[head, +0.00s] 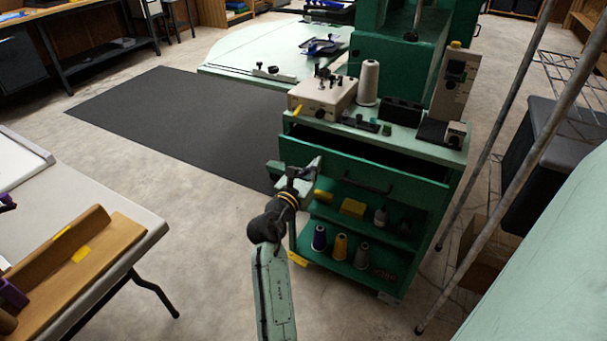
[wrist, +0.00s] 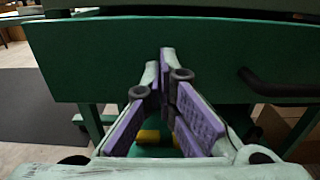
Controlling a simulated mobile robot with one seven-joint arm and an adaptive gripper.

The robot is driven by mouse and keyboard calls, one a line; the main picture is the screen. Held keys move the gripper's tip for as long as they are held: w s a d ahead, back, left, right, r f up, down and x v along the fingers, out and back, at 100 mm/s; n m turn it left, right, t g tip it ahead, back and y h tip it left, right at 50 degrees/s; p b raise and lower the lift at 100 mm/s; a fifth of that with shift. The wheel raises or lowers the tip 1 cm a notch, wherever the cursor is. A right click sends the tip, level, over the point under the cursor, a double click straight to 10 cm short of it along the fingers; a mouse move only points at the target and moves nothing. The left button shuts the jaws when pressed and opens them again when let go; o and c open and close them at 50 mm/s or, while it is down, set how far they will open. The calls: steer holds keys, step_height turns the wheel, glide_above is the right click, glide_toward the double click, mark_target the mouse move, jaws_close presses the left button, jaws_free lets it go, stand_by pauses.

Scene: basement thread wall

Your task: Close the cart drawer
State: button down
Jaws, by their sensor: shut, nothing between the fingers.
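The green cart (head: 448,212) stands at the middle right with its top drawer (head: 410,187) pulled out; a dark gap shows behind the drawer front. A dark bar handle (head: 365,183) is on the front. In the wrist view the drawer front (wrist: 85,62) spans the picture, with the handle (wrist: 275,86) at the right. My gripper (head: 306,172) is at the left part of the drawer front, left of the handle. Its purple-padded fingers (wrist: 166,72) are shut and empty, pointing at the front. I cannot tell whether they touch it.
Thread spools (head: 340,246) and a yellow box (head: 353,207) sit on the cart's open shelves. A machine (head: 323,94) and a white cone (head: 368,82) stand on top. A table (head: 120,218) is at the left; metal poles (head: 520,170) rise at the right. A dark mat (head: 180,125) lies behind.

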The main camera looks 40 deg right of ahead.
steer(key=p+x, duration=0.1)
steer(key=x, duration=0.6)
steer(key=shift+w+d, duration=0.1)
steer(key=shift+d, duration=0.15)
steer(key=shift+r, duration=0.1)
steer(key=shift+w+d+r, duration=0.1)
